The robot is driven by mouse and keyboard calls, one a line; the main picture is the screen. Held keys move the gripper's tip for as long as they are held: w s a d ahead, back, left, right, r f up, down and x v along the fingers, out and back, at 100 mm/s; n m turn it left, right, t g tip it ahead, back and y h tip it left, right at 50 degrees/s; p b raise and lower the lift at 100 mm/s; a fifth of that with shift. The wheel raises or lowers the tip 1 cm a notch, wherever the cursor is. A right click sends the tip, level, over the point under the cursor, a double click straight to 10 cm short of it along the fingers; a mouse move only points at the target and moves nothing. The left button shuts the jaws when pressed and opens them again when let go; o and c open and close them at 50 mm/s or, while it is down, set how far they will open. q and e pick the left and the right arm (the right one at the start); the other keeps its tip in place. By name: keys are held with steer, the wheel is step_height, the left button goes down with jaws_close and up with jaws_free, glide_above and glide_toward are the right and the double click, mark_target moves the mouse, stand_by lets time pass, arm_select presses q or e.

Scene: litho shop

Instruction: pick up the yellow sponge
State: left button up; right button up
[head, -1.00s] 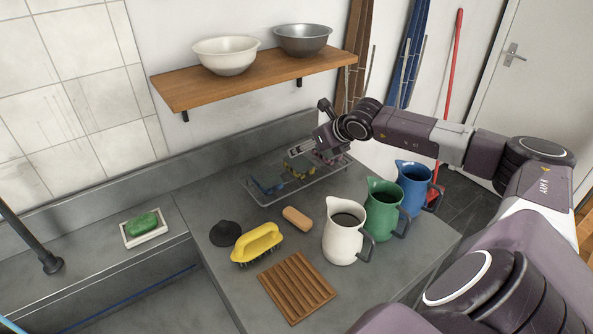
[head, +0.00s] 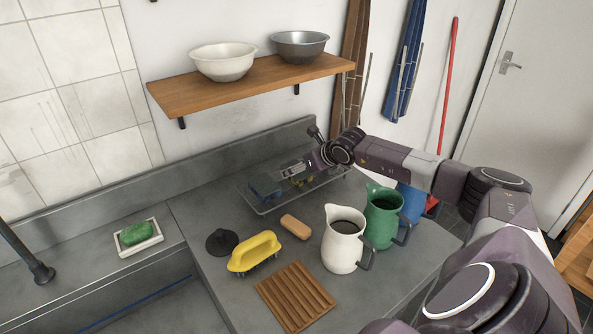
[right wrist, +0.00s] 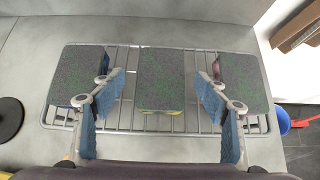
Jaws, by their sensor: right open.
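The yellow sponge (right wrist: 161,80) has a dark green-grey scouring top and a thin yellow edge at its near side. It sits in the middle of a wire rack (right wrist: 125,125), between a blue-edged sponge (right wrist: 76,76) and a red- or pink-edged sponge (right wrist: 242,80). My right gripper (right wrist: 158,97) is open, with one blue-padded finger on each side of the yellow sponge, in the gaps to its neighbours. I see no clear contact. In the head view my right gripper (head: 296,170) is over the rack and largely hides the yellow sponge. My left gripper is not in view.
White (head: 343,245) and green (head: 381,222) pitchers stand below my right arm, a blue one (head: 411,203) partly hidden. A tan block (head: 296,227), yellow brush (head: 252,252), black disc (head: 222,242) and wooden slatted board (head: 295,297) lie nearer. A shelf (head: 250,80) with bowls hangs above.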

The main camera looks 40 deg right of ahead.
steer(key=shift+p+x, duration=0.35)
steer(key=shift+x, duration=1.35)
steer(key=shift+s+d, duration=0.1)
steer(key=c, duration=0.8)
